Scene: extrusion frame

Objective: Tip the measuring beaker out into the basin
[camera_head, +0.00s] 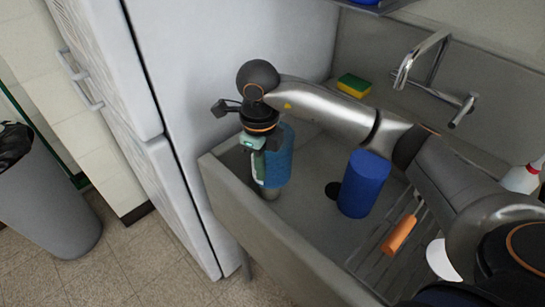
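A blue beaker (280,158) with a pale strip along its left side is at the left end of the grey basin (310,160). I take it to be the measuring beaker. My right gripper (267,180) reaches in from the right and points down at the beaker's left side. It looks shut on it, though the fingers are partly hidden. The beaker looks about upright. Its mouth is partly covered by the gripper and I cannot see its contents. My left gripper is not in view.
A dark blue cylinder (362,185) stands in the basin beside the dark drain (332,189). A sponge (354,85) and a tap (430,75) are at the back. An orange handle (399,234), white plate (441,261) and bottle (522,178) are at right. A white fridge (225,80) stands left.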

